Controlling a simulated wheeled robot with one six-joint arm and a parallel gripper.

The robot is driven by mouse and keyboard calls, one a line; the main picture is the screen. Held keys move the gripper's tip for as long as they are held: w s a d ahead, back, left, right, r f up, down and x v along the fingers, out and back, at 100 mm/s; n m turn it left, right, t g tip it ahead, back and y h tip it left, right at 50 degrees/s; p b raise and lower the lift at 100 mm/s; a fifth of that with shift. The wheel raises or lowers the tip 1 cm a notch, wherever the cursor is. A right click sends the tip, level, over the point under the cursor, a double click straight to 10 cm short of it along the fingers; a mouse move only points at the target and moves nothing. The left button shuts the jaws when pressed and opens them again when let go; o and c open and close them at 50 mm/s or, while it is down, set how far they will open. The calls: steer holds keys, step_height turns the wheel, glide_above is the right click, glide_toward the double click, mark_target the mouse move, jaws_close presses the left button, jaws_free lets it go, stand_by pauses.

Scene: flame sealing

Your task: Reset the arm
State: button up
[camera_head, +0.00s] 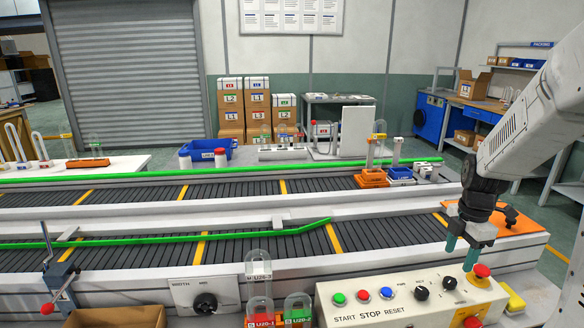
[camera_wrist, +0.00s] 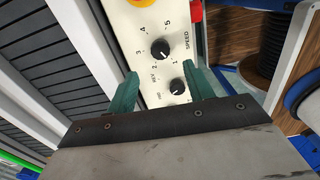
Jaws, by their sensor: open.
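My gripper (camera_head: 461,244) is at the right of the head view, at the end of my white arm, above the right part of the control panel (camera_head: 372,307). Its two green fingers are apart with nothing between them. In the wrist view my gripper (camera_wrist: 160,88) shows both fingers spread over the panel (camera_wrist: 140,22). The speed knob (camera_wrist: 160,49) and a smaller black knob (camera_wrist: 177,86) lie below and between the fingers. I cannot tell the exact height of the fingertips above the panel.
Two conveyors (camera_head: 130,238) with green rails run across the scene. Red emergency buttons (camera_head: 481,271) stand on the panel near my gripper. Clear-domed holders (camera_head: 259,290) stand left of the panel beside a cardboard box (camera_head: 115,317). An orange plate (camera_head: 516,222) lies behind my gripper.

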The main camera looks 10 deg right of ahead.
steer(key=shift+s+m, duration=0.15)
steer(key=shift+m, duration=0.55)
steer(key=s+a+r+m, duration=0.6)
steer(key=s+a+m, duration=0.2)
steer(key=s+a, duration=0.2)
steer(key=s+a+r+m, duration=0.7)
steer(key=s+a+m, duration=0.1)
steer(key=a, duration=0.3)
steer(key=shift+s+a+m+t, duration=0.3)
steer(key=shift+s+t, duration=0.1)
steer(key=shift+s, duration=0.5)
steer(key=shift+s+a+r+t, duration=0.1)
steer(key=shift+a+r+t, duration=0.2)
steer(key=shift+a+r, duration=0.1)
steer(key=shift+c, duration=0.3)
